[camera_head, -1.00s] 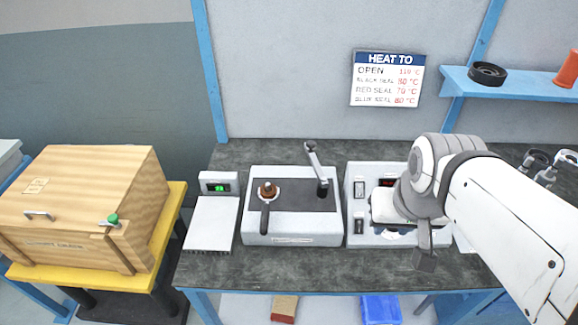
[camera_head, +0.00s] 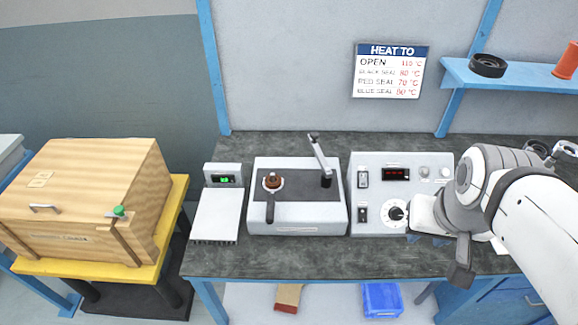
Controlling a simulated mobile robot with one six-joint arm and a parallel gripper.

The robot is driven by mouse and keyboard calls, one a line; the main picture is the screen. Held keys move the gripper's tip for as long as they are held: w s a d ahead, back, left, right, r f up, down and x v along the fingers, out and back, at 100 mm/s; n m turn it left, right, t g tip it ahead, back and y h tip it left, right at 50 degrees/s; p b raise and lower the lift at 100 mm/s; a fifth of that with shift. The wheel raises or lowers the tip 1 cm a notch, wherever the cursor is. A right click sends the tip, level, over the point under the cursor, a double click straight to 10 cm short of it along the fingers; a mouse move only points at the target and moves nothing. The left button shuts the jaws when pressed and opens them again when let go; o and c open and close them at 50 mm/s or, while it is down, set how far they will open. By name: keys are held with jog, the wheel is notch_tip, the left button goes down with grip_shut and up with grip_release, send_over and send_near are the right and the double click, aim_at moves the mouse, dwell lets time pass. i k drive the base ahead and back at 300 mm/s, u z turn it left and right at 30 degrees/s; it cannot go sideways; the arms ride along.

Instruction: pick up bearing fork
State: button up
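A tool with a dark handle (camera_head: 270,208) and a metal ring around a brown round part lies on the dark top of the middle machine (camera_head: 298,227); it looks like the bearing fork. Its handle points to the front edge. My gripper (camera_head: 460,272) is at the right, over the front of the bench, well apart from the tool. Part of it is hidden behind my arm, and its opening cannot be made out. Metal ring-ended pieces (camera_head: 565,148) show at the far right, partly hidden by my arm.
A control box (camera_head: 375,222) with a dial and red display stands right of the machine, which has a lever (camera_head: 319,155). A scale (camera_head: 217,216) stands at left. A wooden crate (camera_head: 85,195) sits on a yellow stand. A shelf (camera_head: 520,83) holds a black ring (camera_head: 488,65).

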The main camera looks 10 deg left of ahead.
aim_at(270, 213)
jog(key=z, duration=0.05)
jog(key=k, duration=0.85)
jog(key=u, duration=0.45)
jog(key=i, duration=1)
jog(key=u, duration=0.05)
